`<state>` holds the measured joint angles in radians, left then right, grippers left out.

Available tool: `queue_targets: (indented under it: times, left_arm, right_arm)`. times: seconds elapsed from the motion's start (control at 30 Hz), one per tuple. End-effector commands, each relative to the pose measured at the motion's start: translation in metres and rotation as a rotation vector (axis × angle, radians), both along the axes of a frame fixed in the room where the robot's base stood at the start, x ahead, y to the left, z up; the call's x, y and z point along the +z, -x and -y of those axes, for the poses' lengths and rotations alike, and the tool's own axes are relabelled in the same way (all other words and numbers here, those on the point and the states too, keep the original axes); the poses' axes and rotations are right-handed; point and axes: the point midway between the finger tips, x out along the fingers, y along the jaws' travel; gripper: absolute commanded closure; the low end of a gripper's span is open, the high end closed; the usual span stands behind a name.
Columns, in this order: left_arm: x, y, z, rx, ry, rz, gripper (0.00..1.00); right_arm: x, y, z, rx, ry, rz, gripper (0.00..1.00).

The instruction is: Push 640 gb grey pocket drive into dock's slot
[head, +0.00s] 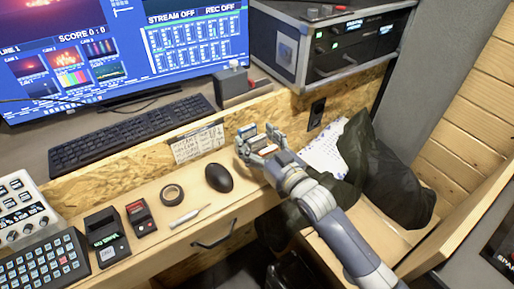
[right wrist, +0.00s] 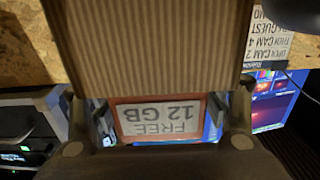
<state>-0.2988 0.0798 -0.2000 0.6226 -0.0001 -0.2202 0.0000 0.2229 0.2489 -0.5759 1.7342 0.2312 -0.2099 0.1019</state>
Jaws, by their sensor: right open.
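My right gripper (head: 262,142) is open above the right part of the wooden desk, right of the black mouse. In the right wrist view, a small orange-edged item with a pale label reading "FREE 12 GB" (right wrist: 158,118) shows between its fingers; whether they touch it is unclear. It also shows in the head view as a small pale and orange patch (head: 266,150). A black device with a lit screen (head: 107,237) and a smaller black and red device (head: 140,217) lie at the desk's front left. I cannot tell the grey drive or the dock's slot for certain. My left gripper is out of view.
The desk also holds a mouse (head: 219,177), tape roll (head: 172,195), pen (head: 189,216) and control panel (head: 24,212). A keyboard (head: 130,132) sits on the raised shelf. A ribbed brown surface (right wrist: 150,45) fills much of the right wrist view. Dark cloth (head: 385,180) lies at right.

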Motion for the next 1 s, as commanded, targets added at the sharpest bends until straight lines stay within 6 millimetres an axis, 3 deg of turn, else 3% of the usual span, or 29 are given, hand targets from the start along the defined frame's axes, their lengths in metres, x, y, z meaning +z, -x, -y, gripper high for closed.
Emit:
queue_targets:
  times: [0.17,0.4,0.77,1.0]
  left_arm:
    - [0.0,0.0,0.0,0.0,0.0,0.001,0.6]
    - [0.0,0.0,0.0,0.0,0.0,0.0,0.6]
    - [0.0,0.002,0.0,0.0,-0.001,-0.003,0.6]
    - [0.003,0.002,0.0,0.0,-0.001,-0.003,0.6]
  right_arm:
    - [0.0,0.0,0.0,0.0,0.0,0.0,0.3]
    - [0.0,0.0,0.0,0.0,0.0,0.0,0.8]
    - [0.005,0.0,0.0,0.0,0.0,0.002,0.8]
    - [0.048,0.0,-0.001,0.001,-0.002,0.006,0.8]
